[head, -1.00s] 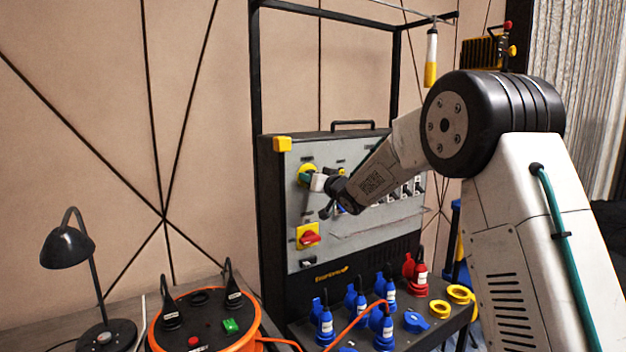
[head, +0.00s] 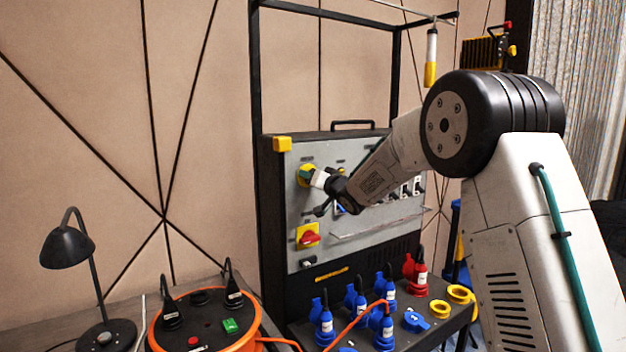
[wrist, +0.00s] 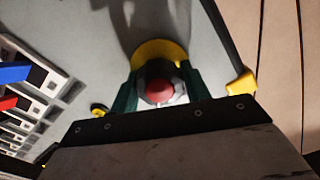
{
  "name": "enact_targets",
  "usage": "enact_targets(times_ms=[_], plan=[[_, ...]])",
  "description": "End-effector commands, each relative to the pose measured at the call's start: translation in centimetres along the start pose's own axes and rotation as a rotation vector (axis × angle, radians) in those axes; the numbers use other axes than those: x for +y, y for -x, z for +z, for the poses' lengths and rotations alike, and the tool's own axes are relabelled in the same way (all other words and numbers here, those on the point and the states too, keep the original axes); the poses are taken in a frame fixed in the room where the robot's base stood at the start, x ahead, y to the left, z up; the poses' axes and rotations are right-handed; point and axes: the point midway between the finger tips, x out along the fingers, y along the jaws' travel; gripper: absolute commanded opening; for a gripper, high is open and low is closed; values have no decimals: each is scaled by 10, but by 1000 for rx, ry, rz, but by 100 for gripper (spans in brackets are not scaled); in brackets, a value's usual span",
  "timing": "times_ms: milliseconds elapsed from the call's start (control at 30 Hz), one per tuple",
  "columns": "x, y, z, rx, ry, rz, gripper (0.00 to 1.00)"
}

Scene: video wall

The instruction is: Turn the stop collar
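The stop collar (wrist: 160,71) is a dark ring around a red button (wrist: 160,91), in front of a round yellow plate (wrist: 162,48) in the wrist view. The green fingers of my gripper (wrist: 161,80) lie on either side of the collar and appear to press on it. In the head view, my gripper (head: 312,178) is at the upper left of the grey panel (head: 345,237), against the yellow plate (head: 304,170). There the collar itself is hidden behind my gripper.
A red switch on a yellow square (head: 308,237) sits below on the panel. Blue plugs (head: 325,325) and a red plug (head: 420,280) stand in front. A desk lamp (head: 68,245) and an orange cable reel (head: 254,325) are at left.

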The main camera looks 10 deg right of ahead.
Motion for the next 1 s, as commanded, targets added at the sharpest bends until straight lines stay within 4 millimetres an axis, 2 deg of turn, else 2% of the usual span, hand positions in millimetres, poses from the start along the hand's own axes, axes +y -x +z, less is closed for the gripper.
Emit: enact_targets(times_ms=[33,67,367,467,800,1000], plan=[[0,0,-1,1,0,0,60],[0,0,-1,1,0,0,66],[0,2,0,0,1,0,66],[0,11,-1,0,1,1,66],[1,66,-1,1,1,2,66],[0,78,0,1,1,1,66]])
